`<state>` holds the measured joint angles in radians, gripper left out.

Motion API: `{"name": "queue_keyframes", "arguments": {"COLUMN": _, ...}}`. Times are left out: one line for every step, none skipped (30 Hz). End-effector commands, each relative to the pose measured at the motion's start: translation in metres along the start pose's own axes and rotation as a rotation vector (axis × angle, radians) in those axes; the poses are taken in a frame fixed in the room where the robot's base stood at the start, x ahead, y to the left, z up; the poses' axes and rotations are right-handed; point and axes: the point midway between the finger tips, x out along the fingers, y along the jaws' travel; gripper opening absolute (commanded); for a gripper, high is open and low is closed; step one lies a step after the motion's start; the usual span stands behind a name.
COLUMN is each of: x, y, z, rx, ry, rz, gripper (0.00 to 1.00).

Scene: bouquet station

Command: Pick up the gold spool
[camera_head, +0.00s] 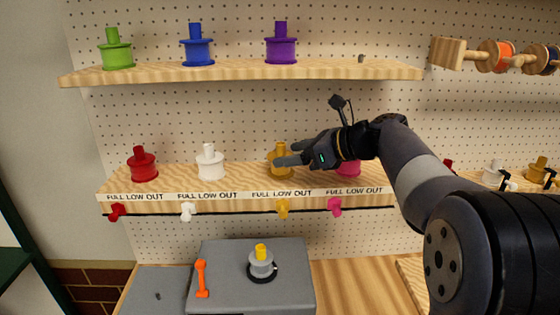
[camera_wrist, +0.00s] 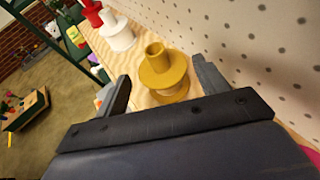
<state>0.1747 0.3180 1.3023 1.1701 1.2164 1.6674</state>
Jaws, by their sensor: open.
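The gold spool (camera_head: 281,158) stands upright on the lower wooden shelf, between the white spool and the pink spool. My gripper (camera_head: 284,153) is at it from the right, and its fingers partly cover the spool in the head view. In the wrist view the gold spool (camera_wrist: 163,72) stands just ahead of the open fingers, in the gap between their tips (camera_wrist: 160,78). The fingers are apart and hold nothing. Whether a finger touches the spool I cannot tell.
A white spool (camera_head: 210,162) and a red spool (camera_head: 142,164) stand left on the same shelf. A pink spool (camera_head: 348,169) is right, partly behind my gripper. The upper shelf (camera_head: 240,70) holds green, blue and purple spools. A pegboard (camera_head: 240,120) is close behind.

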Motion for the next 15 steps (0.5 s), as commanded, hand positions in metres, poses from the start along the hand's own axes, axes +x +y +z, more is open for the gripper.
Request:
{"name": "queue_keyframes", "arguments": {"x": 0.009, "y": 0.0, "z": 0.002, "rx": 0.002, "ry": 0.001, "rz": 0.006, "gripper": 0.69}}
{"name": "queue_keyframes", "arguments": {"x": 0.013, "y": -0.001, "z": 0.002, "rx": 0.001, "ry": 0.001, "rz": 0.005, "gripper": 0.69}}
{"name": "queue_keyframes", "arguments": {"x": 0.02, "y": -0.001, "z": 0.001, "rx": 0.002, "ry": 0.001, "rz": 0.006, "gripper": 0.69}}
{"name": "queue_keyframes", "arguments": {"x": 0.024, "y": -0.001, "z": 0.001, "rx": 0.002, "ry": 0.001, "rz": 0.005, "gripper": 0.69}}
{"name": "queue_keyframes", "arguments": {"x": 0.028, "y": -0.001, "z": 0.001, "rx": 0.001, "ry": 0.001, "rz": 0.004, "gripper": 0.69}}
{"name": "queue_keyframes", "arguments": {"x": 0.032, "y": -0.001, "z": 0.001, "rx": 0.0, "ry": 0.001, "rz": 0.004, "gripper": 0.69}}
{"name": "queue_keyframes", "arguments": {"x": 0.034, "y": -0.001, "z": 0.0, "rx": 0.0, "ry": 0.001, "rz": 0.004, "gripper": 0.69}}
{"name": "queue_keyframes", "arguments": {"x": 0.036, "y": -0.001, "z": 0.0, "rx": 0.0, "ry": 0.001, "rz": 0.002, "gripper": 0.69}}
{"name": "queue_keyframes", "arguments": {"x": 0.037, "y": -0.001, "z": 0.0, "rx": 0.0, "ry": 0.001, "rz": 0.001, "gripper": 0.69}}
{"name": "queue_keyframes", "arguments": {"x": 0.038, "y": -0.002, "z": -0.001, "rx": 0.0, "ry": 0.001, "rz": 0.001, "gripper": 0.69}}
{"name": "queue_keyframes", "arguments": {"x": 0.038, "y": -0.002, "z": -0.001, "rx": 0.0, "ry": 0.0, "rz": 0.0, "gripper": 0.69}}
{"name": "queue_keyframes", "arguments": {"x": 0.038, "y": -0.002, "z": -0.001, "rx": 0.0, "ry": 0.0, "rz": 0.0, "gripper": 0.69}}
{"name": "queue_keyframes", "arguments": {"x": 0.038, "y": -0.002, "z": -0.001, "rx": 0.0, "ry": 0.0, "rz": 0.0, "gripper": 0.69}}
{"name": "queue_keyframes", "arguments": {"x": 0.038, "y": -0.002, "z": -0.001, "rx": -0.001, "ry": 0.0, "rz": 0.0, "gripper": 0.69}}
{"name": "queue_keyframes", "arguments": {"x": 0.038, "y": -0.002, "z": -0.001, "rx": -0.001, "ry": 0.0, "rz": 0.0, "gripper": 0.69}}
